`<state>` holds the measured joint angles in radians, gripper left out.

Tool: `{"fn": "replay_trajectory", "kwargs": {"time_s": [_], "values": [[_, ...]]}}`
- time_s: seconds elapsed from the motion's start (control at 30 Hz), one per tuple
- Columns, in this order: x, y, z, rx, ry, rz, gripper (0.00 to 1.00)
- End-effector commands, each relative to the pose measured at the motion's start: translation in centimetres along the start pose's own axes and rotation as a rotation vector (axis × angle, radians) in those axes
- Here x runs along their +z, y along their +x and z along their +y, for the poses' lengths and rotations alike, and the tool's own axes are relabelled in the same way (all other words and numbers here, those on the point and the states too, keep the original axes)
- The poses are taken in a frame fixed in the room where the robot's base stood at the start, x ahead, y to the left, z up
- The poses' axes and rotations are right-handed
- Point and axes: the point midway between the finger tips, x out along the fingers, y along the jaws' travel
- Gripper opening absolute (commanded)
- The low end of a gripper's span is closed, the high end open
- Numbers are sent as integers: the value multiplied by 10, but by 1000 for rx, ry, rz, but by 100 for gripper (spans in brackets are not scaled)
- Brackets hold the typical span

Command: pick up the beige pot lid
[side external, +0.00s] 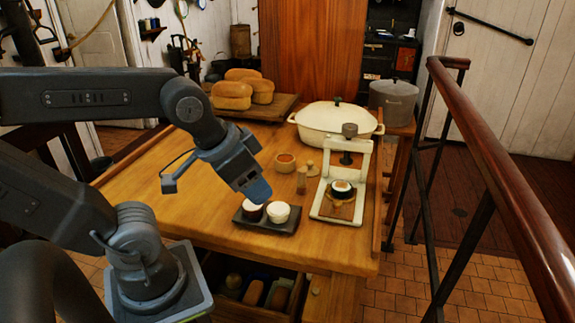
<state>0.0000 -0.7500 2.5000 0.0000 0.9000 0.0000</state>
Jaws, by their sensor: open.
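The beige pot lid (322,108) sits on a wide cream pot (325,134) at the back right of the wooden table. My gripper (258,193) is low over the front of the table, left of and nearer than the pot, apart from the lid. It points down close above a dark tray (262,227).
A white press-like stand (325,207) with a dark knob stands between the tray and the table's right edge. Bread loaves (231,95) lie on a board at the back. The table's left side is clear.

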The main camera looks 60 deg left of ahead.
Motion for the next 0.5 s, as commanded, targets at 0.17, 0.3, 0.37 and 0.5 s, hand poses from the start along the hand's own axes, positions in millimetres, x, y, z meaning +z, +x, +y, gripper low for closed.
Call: {"fn": "replay_trajectory", "kwargs": {"time_s": [0.17,0.3,0.37,0.5], "values": [[0,0,0,0,0,0,57],[-11,-1,-3,-7,-37,-13,57],[-24,-2,-7,-15,-82,-29,57],[-74,1,-25,-47,-252,-82,57]]}}
